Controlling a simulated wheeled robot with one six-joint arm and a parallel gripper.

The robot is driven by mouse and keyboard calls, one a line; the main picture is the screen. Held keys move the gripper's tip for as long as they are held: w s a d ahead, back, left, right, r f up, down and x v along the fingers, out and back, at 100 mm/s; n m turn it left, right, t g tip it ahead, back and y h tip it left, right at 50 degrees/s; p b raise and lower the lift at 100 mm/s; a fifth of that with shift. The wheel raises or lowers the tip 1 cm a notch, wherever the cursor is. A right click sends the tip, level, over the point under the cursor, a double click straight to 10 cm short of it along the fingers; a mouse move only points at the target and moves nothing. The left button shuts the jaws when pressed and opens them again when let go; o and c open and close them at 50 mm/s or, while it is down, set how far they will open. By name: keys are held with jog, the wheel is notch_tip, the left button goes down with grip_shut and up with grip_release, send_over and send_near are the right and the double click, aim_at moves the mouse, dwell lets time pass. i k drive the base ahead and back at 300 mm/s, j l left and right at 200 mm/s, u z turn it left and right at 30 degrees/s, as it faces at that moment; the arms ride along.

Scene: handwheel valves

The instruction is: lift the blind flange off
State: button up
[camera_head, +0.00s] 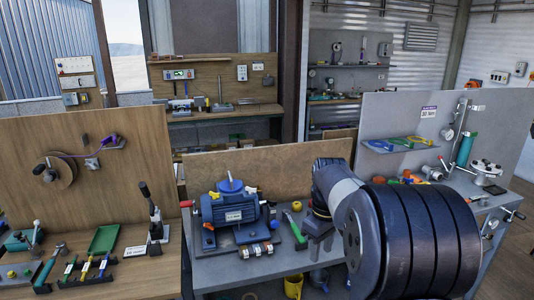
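A grey round flanged fitting (487,167) stands on the right bench, against the grey panel. It looks most like the blind flange, but it is too small to be sure. My arm fills the lower right of the head view, with its large dark rounded link nearest. My gripper (318,228) is small and dark at the arm's far end, over the right side of the middle bench. It is well apart from the flanged fitting. Its fingers are not clear, so I cannot tell whether it is open or holds anything.
A blue motor (230,212) stands on the middle bench, left of my gripper, with a green-handled tool (295,228) between them. The left bench carries a green tray (104,239) and a lever press (153,222). A grey panel (385,115) backs the right bench.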

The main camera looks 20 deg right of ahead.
aim_at(482, 166)
jog(key=i+l, duration=0.1)
jog(key=l, duration=1.2)
jog(key=i+l, duration=0.15)
jog(key=l, duration=0.45)
jog(key=i+l, duration=0.1)
jog(key=l, duration=0.55)
jog(key=i+l, duration=0.1)
jog(key=l, duration=0.35)
jog(key=i+l, duration=0.1)
jog(key=l, duration=0.75)
jog(key=i+l, duration=0.15)
jog(key=l, duration=0.25)
jog(key=i+l, duration=0.1)
jog(key=l, duration=0.35)
jog(key=i+l, duration=0.1)
jog(key=l, duration=0.3)
jog(key=i+l, duration=0.2)
jog(key=l, duration=0.2)
jog(key=i+l, duration=0.15)
jog(key=l, duration=0.2)
jog(key=i+l, duration=0.2)
jog(key=l, duration=0.2)
jog(key=k+z, duration=0.05)
